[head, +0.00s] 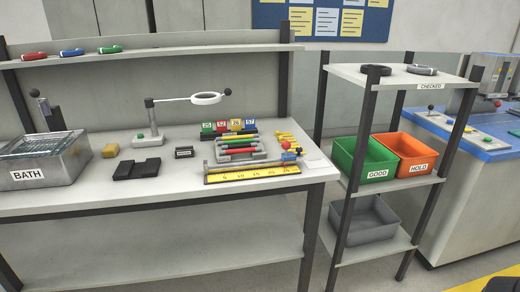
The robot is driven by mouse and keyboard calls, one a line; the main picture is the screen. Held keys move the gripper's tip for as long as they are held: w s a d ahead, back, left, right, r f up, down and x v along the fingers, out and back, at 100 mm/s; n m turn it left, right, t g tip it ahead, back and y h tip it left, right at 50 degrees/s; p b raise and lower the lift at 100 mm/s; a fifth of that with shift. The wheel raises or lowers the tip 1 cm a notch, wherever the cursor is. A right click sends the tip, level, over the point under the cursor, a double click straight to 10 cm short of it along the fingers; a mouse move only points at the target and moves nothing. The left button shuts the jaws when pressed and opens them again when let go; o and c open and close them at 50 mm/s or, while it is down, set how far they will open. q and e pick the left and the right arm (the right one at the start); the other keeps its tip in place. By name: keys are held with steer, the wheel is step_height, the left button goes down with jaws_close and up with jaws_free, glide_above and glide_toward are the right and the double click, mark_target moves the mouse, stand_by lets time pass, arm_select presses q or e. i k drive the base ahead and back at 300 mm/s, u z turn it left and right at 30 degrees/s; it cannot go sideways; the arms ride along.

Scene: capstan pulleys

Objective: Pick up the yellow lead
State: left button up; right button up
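I cannot make out for sure which thing is the yellow lead. A yellow scale strip (230,179) runs along the bench's front right, and a yellow block (110,150) sits beside the bath. Neither of my grippers is in view.
The bench (150,193) holds a BATH tank (45,175), black blocks (137,169) and a ring lamp (205,98). To the right stands a rack with a green GOOD bin (366,172), orange HOLD bin (421,167) and grey bin (370,232).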

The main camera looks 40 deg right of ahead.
mark_target(223, 139)
steer(key=k, duration=0.1)
steer(key=z, duration=1.35)
